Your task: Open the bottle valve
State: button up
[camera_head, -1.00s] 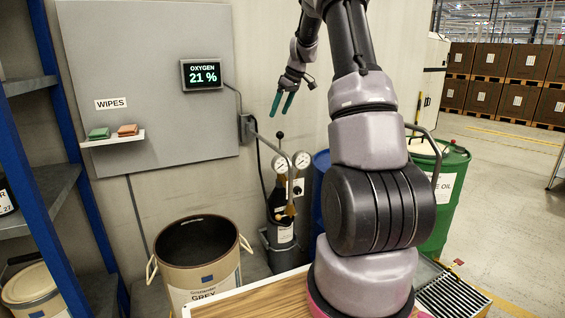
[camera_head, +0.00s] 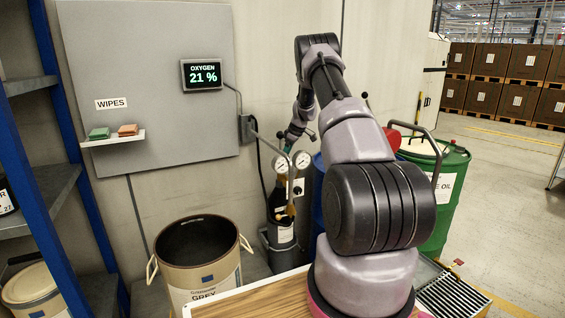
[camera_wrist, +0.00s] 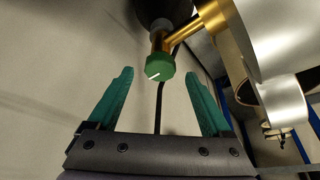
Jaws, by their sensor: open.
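The green valve knob (camera_wrist: 160,67) with a white mark sits on a brass fitting (camera_wrist: 183,37) in the wrist view. The gas bottle (camera_head: 279,205) stands in a dark holder by the wall in the head view, under two round gauges. My gripper (camera_wrist: 156,98) is open, with its teal fingers on either side of and below the knob in the picture. Nothing is between the fingers, and they appear apart from the knob. In the head view my wrist is above and behind the gauges, which partly hide my fingers.
Two gauges (camera_head: 301,160) and a bent grey pipe (camera_head: 291,185) stand close to the bottle. A large beige drum (camera_head: 197,262) is at front left. A blue drum (camera_head: 318,200) and a green drum (camera_head: 455,190) stand to the right. The oxygen display (camera_head: 201,75) reads 21 %.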

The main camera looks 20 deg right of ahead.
jog(key=shift+x, duration=1.2)
grip_shut()
